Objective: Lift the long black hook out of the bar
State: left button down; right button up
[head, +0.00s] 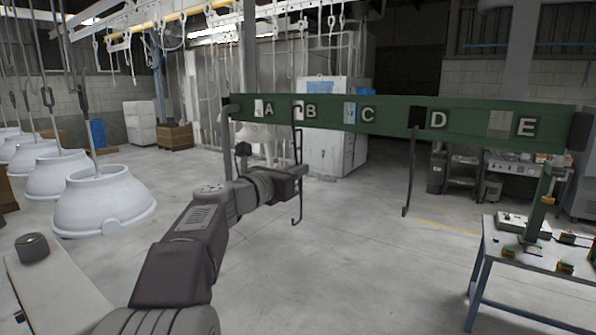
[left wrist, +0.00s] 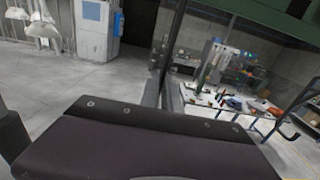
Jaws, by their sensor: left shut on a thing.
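The green bar (head: 390,115) crosses the head view, with the letters A to E on it. A long black hook (head: 297,205) hangs at the bar near B, its top still at the bar and its curved lower end hanging free. My left gripper (head: 299,171) is shut on this hook's stem below the bar. In the left wrist view a dark upright stem (left wrist: 171,50) rises beyond my wrist, and the bar (left wrist: 275,18) crosses the top right. My right gripper is in neither view.
Another dark hook (head: 411,170) hangs at D, to the right. White hoods (head: 103,200) hang at the left. A worktable (head: 500,262) with small parts stands at the lower right. The floor below the bar is clear.

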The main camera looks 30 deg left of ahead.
pick_arm(q)
jog(key=shift+s+a+b, duration=0.1)
jog(key=shift+s+b, duration=0.25)
jog(key=shift+s, duration=1.35)
jog(key=s+b, duration=0.1)
jog(key=s, duration=0.9)
jog(key=shift+a+r, duration=0.25)
jog(key=shift+a, duration=0.15)
